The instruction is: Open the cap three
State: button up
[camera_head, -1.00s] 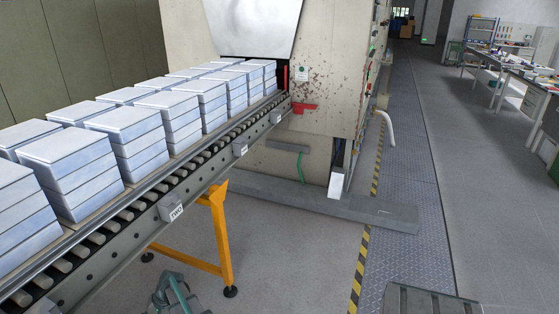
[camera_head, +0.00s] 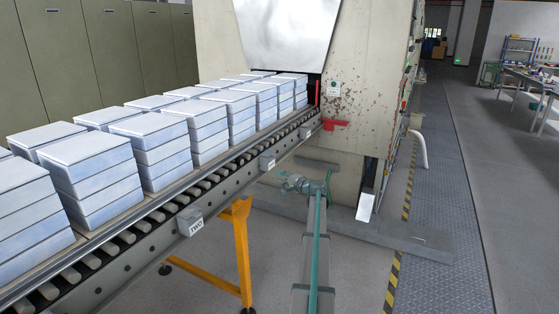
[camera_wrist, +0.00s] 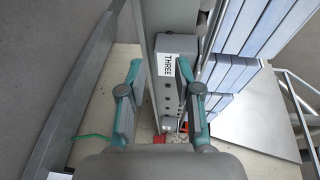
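Cap three is a small grey box with a white label reading "THREE" (camera_wrist: 170,65) on the conveyor's side, in the wrist view. My gripper (camera_wrist: 160,65) is open, its two grey-and-teal fingers apart on either side of the box in the picture. Contact with the cap cannot be made out. The cap looks closed. In the head view my gripper (camera_head: 303,184) is beside the conveyor's side rail, low and right of a small labelled box (camera_head: 267,163) whose text is too small to read. A box labelled "TWO" (camera_head: 190,223) sits nearer on the same rail.
The roller conveyor (camera_head: 125,258) carries stacks of blue-white blocks (camera_head: 90,180) into the furnace (camera_head: 365,70). An orange support leg (camera_head: 242,255) stands under it. A grey beam (camera_head: 400,240) lies on the floor. The walkway to the right is clear.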

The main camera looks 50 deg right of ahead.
jog(key=m+t+h, duration=0.1)
jog(key=h, duration=0.1)
send_near(269, 154)
jog(key=w+d+p, duration=0.1)
jog(key=w+d, duration=0.2)
jog(key=w, duration=0.2)
jog(key=shift+f+p, duration=0.15)
jog(key=shift+p, duration=0.2)
jog(key=shift+w, duration=0.15)
grip_shut()
